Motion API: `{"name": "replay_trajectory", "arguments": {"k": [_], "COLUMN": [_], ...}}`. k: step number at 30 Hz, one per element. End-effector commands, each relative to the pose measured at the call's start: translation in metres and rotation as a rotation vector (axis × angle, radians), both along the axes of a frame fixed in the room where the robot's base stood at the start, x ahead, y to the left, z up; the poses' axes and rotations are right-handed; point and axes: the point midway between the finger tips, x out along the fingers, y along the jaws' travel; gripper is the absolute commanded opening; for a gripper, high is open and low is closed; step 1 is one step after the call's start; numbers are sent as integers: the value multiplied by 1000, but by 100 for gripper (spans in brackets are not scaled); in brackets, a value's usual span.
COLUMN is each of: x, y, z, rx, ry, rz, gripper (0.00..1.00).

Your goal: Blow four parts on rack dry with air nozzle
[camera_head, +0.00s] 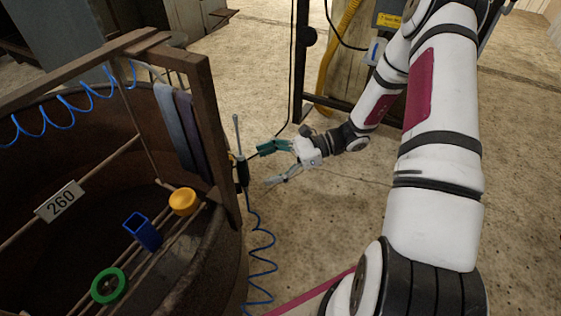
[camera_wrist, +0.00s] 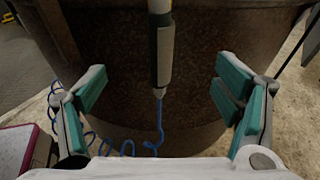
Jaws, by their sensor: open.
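The air nozzle (camera_head: 242,172) hangs upright beside the tub's wooden post, with a dark handle, a thin grey tube on top and a blue coiled hose below. My gripper (camera_head: 266,167) is open and empty, just right of the nozzle, fingers pointing at it. In the wrist view the nozzle (camera_wrist: 163,55) stands between the spread green-padded fingers, apart from both. On the rack rails inside the tub sit a yellow round part (camera_head: 183,201), a blue square tube (camera_head: 143,231) and a green ring (camera_head: 109,286).
The rusty round tub (camera_head: 215,265) has a wooden frame (camera_head: 215,145) with grey cloths (camera_head: 178,125) hanging on it. A sign reading 260 (camera_head: 60,202) is on a bar. Blue coiled hose (camera_head: 262,255) drops outside the tub. The concrete floor to the right is clear.

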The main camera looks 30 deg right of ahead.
Motion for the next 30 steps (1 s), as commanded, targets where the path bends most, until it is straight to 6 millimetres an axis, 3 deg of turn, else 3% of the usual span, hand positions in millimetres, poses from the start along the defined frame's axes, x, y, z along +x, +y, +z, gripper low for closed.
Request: {"name": "replay_trajectory", "arguments": {"k": [13,28,30], "x": [12,14,14], "y": [51,60,60], "z": [-13,-15,-15], "rx": [0,-1,-1], "ry": [0,0,0], "rz": [3,1,1], "gripper": [83,83,67]}}
